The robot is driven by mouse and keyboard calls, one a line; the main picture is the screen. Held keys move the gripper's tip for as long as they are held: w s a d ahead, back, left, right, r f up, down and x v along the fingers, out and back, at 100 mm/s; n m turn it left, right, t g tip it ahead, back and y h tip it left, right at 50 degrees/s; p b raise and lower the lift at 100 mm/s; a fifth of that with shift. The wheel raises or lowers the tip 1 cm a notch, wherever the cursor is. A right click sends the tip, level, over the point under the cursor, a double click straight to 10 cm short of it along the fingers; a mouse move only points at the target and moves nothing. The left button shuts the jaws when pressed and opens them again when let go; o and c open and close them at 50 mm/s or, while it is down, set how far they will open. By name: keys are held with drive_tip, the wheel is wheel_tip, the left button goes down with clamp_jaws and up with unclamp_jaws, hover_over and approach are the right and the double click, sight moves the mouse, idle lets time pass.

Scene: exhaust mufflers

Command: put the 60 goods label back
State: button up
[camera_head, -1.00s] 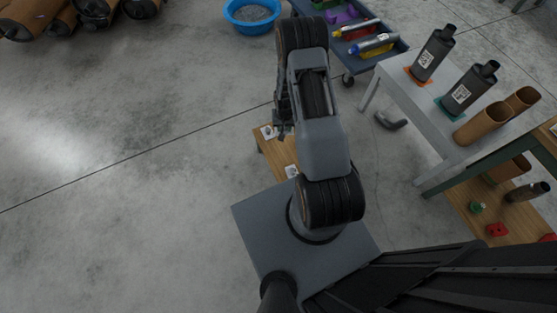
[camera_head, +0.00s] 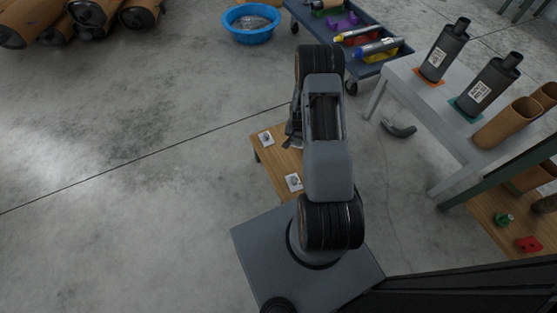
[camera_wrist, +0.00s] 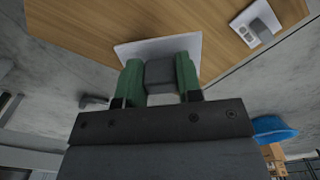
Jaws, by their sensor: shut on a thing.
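In the wrist view, my gripper (camera_wrist: 160,80) has green fingers shut on the grey grip block (camera_wrist: 160,72) of a white label plate (camera_wrist: 135,48). The plate is at or just over a wooden board (camera_wrist: 90,15); whether it touches cannot be told. Its face is hidden, so its number cannot be read. Another label (camera_wrist: 258,24) lies on the board to the right. In the head view, my gripper (camera_head: 293,138) is over the right side of the wooden board (camera_head: 280,158), partly hidden by my arm. Two labels (camera_head: 265,138) and (camera_head: 294,182) show there; their numbers are too small to read.
A grey bench (camera_head: 425,105) with dark mufflers (camera_head: 445,50) and brown tubes (camera_head: 506,125) stands at the right. A blue cart (camera_head: 370,55) and blue basin (camera_head: 250,36) are at the back. Brown canisters (camera_head: 85,30) lie at the back left. The left floor is clear.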

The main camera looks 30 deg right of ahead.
drive_tip(key=b, duration=0.2)
hover_over(279, 161)
drive_tip(key=d, duration=0.1)
wheel_tip(279, 161, down, 6)
drive_tip(key=shift+s+r, duration=0.1)
drive_tip(key=shift+s, duration=0.05)
drive_tip(key=shift+a+f+b, duration=0.3)
drive_tip(key=shift+a+f, duration=0.25)
drive_tip(key=shift+f, duration=0.2)
drive_tip(key=shift+a+f+b, duration=0.1)
drive_tip(key=shift+f+b, duration=0.75)
drive_tip(key=shift+f, duration=0.75)
drive_tip(key=shift+f, duration=0.2)
drive_tip(key=o, duration=0.9)
